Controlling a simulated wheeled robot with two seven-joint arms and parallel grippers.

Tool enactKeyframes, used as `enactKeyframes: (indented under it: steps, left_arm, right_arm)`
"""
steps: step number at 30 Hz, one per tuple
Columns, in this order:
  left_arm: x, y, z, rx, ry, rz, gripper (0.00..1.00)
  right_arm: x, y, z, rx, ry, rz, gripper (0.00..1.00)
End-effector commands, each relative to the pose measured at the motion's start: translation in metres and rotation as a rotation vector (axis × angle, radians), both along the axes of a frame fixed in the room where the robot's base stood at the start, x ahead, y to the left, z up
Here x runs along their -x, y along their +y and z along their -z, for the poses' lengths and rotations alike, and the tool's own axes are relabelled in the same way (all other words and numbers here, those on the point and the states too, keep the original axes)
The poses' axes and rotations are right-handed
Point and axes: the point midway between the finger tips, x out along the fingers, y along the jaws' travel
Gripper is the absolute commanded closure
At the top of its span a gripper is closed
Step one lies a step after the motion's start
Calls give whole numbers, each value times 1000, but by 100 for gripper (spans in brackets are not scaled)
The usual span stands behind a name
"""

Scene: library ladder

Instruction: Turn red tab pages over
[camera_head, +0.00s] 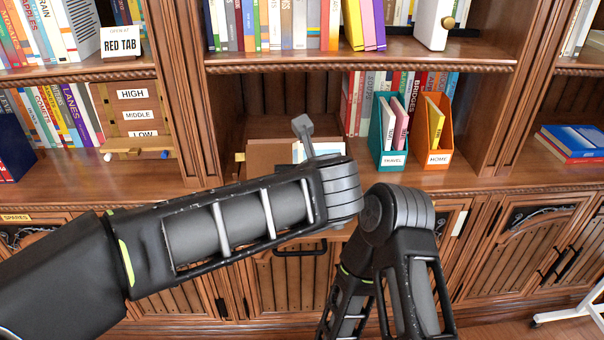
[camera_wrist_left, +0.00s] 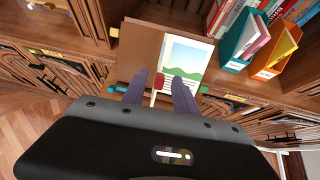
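An open book or album (camera_head: 270,155) lies in the middle shelf bay. Its left side is plain brown; its right page (camera_wrist_left: 187,58) shows a landscape picture with green hills and text lines below. My arm hides its lower part in the head view. My left gripper (camera_wrist_left: 160,78) is at the book's lower edge in the left wrist view, its two fingers apart. A sign (camera_head: 121,42) on the upper left shelf reads "OPEN AT RED TAB". My right gripper is not seen.
A teal file box (camera_head: 393,158) and an orange file box (camera_head: 438,158) stand right of the book. A board with HIGH, MIDDLE and LOW labels (camera_head: 135,95) stands to the left. Blue and red books (camera_head: 575,142) lie at the far right. Cabinet doors are below.

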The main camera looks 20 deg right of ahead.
Motion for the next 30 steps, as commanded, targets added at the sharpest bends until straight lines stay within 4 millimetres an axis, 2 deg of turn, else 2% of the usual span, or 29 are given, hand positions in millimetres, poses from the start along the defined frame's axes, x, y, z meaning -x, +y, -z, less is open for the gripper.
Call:
enactKeyframes:
  steps: [12,30]
  left_arm:
    - [51,11,-34,1,-1,1,65]
    - [55,12,-37,-1,1,1,65]
  right_arm:
    - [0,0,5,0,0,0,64]
    - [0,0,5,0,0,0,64]
